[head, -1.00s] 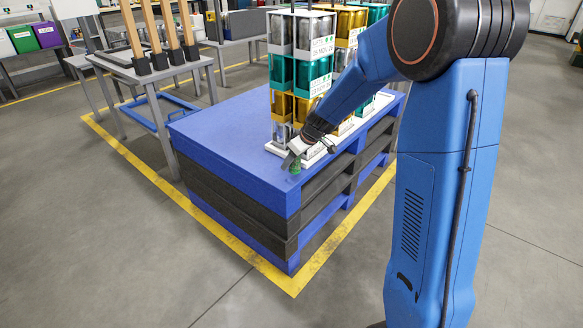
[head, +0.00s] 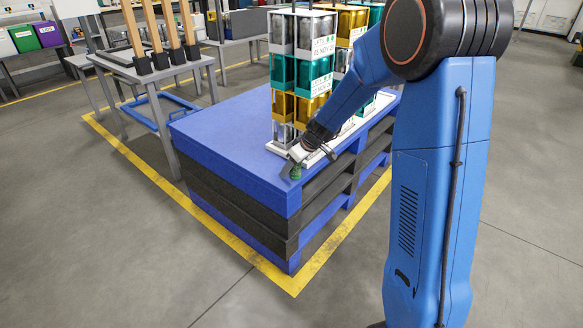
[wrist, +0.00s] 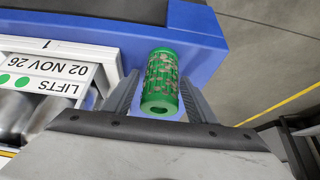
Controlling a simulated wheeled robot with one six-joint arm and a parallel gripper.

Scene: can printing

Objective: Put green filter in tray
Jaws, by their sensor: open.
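The green filter (wrist: 161,82) is a short perforated green cylinder with a hole in its near end. In the wrist view it lies between the two fingers of my gripper (wrist: 158,98), with a gap visible at its sides. It rests on the blue pallet top (wrist: 196,20), near the pallet's edge. In the head view my gripper (head: 298,160) is low over the near corner of the stack, and the green filter (head: 295,173) shows just below it, small and partly hidden. My gripper is open. I cannot make out a tray for certain.
A rack of silver, teal and gold cans (head: 300,75) with date labels stands on the blue pallet stack (head: 230,150), close beside my gripper. A grey table (head: 155,68) with wooden-handled tools stands at the left. The floor in front is clear.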

